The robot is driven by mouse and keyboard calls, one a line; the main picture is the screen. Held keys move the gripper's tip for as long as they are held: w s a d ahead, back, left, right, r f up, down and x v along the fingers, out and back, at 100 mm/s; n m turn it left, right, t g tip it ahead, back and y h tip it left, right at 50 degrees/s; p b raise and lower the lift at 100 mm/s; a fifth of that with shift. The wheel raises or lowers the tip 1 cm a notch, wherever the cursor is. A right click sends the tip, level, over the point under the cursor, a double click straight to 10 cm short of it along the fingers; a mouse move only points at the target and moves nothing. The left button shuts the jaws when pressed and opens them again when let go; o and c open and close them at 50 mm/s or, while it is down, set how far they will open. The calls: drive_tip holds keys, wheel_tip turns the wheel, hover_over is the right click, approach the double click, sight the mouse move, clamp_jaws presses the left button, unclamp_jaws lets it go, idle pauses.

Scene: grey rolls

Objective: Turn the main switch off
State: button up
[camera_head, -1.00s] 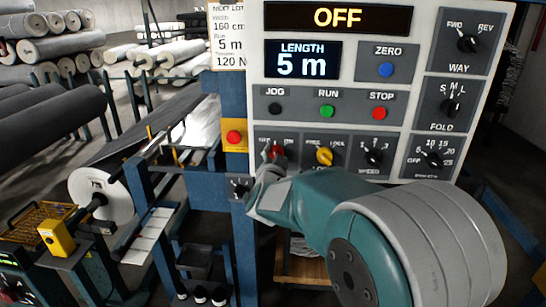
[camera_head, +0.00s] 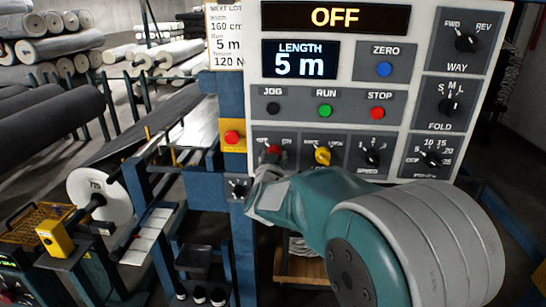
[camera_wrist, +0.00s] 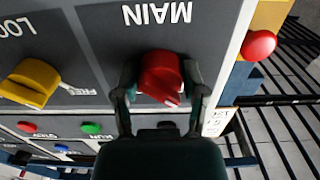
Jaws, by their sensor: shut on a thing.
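The main switch is a red knob (camera_wrist: 160,72) on the grey panel, under the upside-down word MAIN in the wrist view. It also shows at the panel's lower left in the head view (camera_head: 273,150). My gripper (camera_wrist: 161,84) has one dark finger on each side of the knob and is shut on it. In the head view my gripper (camera_head: 268,170) reaches up to the knob from below and hides part of its label. The display (camera_head: 335,17) above reads OFF.
A yellow knob (camera_head: 323,156) is right of the main switch. A red button on a yellow box (camera_head: 232,138) is just left. JOG, RUN (camera_head: 325,110) and STOP (camera_head: 377,112) buttons are above. A cloth roll (camera_head: 99,197) sits in the machine at left.

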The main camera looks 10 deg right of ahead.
drive_tip(key=shift+r, duration=0.25)
drive_tip(key=o, duration=1.2)
drive_tip(key=shift+f, duration=0.15)
drive_tip(key=shift+c, duration=0.2)
drive_tip(key=v, duration=1.2)
drive_tip(key=shift+a, duration=0.15)
